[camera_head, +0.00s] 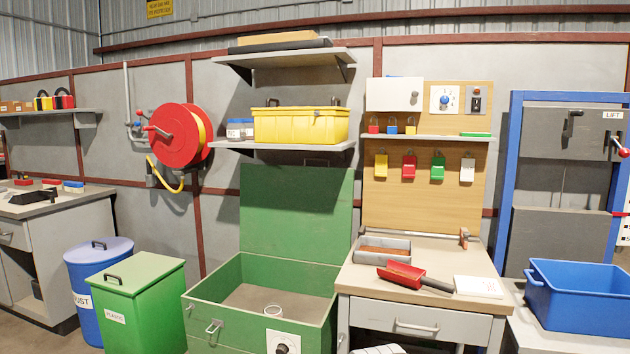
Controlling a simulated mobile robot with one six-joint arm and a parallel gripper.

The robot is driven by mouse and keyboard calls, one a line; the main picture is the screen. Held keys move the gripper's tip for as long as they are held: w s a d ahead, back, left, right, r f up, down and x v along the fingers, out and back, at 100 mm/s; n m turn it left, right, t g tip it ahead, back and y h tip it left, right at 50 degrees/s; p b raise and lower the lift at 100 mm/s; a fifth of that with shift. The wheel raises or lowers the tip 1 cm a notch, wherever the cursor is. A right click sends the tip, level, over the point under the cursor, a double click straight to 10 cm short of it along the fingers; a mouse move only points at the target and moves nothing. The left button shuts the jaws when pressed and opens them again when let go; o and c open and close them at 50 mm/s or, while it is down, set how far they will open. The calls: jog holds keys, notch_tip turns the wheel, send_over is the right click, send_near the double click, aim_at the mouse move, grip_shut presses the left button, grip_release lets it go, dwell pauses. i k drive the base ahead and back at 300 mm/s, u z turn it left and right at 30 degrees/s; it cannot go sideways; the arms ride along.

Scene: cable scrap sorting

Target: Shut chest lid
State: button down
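A large green chest (236,329) stands open on the floor at the lower middle. Its green lid (297,212) is raised upright behind the box, close to the wall. A small handle (303,161) shows at the lid's top edge. A metal handle or latch (214,327) and a white plate with a dark dial (284,343) are on the chest's front. A small white ring-shaped item (265,311) lies inside near the front wall. The bottom of the chest is cut off.
A workbench (460,240) with a red-bladed scoop (402,271) and a grey tray (383,248) stands close on the right. A green bin (140,300) and a blue barrel (88,310) stand left. A shelf (300,147) with a yellow case (300,125) hangs above the lid.

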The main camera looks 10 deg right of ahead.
aim_at(303, 213)
jog(key=z, duration=0.75)
jog(key=i, duration=0.8)
